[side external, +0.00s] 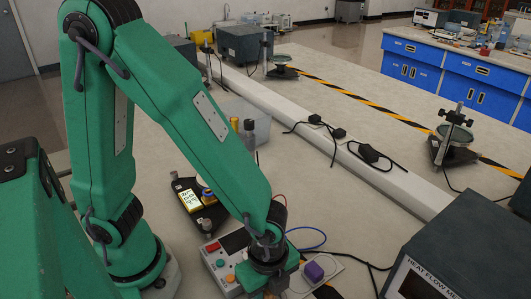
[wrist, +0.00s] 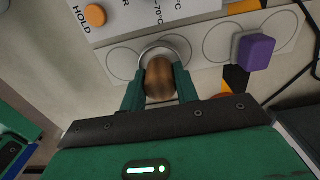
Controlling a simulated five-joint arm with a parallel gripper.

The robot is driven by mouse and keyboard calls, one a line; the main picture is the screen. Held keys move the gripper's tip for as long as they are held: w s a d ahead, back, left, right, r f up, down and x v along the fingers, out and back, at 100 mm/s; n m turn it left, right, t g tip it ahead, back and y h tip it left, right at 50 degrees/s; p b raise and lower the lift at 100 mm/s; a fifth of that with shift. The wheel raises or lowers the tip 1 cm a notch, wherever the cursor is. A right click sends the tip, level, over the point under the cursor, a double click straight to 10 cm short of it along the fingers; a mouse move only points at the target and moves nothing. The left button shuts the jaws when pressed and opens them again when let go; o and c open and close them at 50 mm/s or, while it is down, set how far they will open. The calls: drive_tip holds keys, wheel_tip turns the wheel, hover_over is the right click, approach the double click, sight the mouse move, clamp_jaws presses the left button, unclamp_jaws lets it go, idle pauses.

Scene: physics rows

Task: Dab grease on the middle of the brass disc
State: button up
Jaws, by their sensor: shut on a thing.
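My gripper (wrist: 160,77) is shut on a brown, wood-coloured knob (wrist: 161,84) with a rounded top, between its green fingers. A pale metallic ring (wrist: 155,52) shows just behind the knob, over the white plate with outlined circles (wrist: 124,62). I cannot tell whether the knob is seated in the ring or above it. In the side view my gripper (side external: 270,284) is low at the bottom edge, and its fingertips and the knob are hidden. I cannot clearly make out the brass disc or any grease in either view.
A purple block (wrist: 257,52) stands on the plate's right part, also seen in the side view (side external: 314,271). A button panel (side external: 222,262) is beside my gripper, a dark heat-flow box (side external: 445,245) at right.

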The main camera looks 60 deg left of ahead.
drive_tip(key=shift+r, duration=3.45)
drive_tip(key=shift+w+a+r+n, duration=0.15)
drive_tip(key=shift+w+n, duration=0.15)
drive_tip(key=shift+w, duration=0.15)
drive_tip(key=w+a+r+n, duration=0.4)
drive_tip(key=w+a+n, duration=0.4)
drive_tip(key=w+a, duration=0.1)
drive_tip(key=w+a+r+n, duration=0.4)
drive_tip(key=w+a+n, duration=0.5)
drive_tip(key=w+a, duration=0.1)
drive_tip(key=shift+a+r, duration=0.3)
drive_tip(key=shift+a, duration=0.05)
drive_tip(key=s+a+n, duration=0.9)
drive_tip(key=s+a, duration=0.4)
drive_tip(key=a, duration=0.5)
drive_tip(key=shift+s+r, duration=0.35)
drive_tip(key=shift+s, duration=0.05)
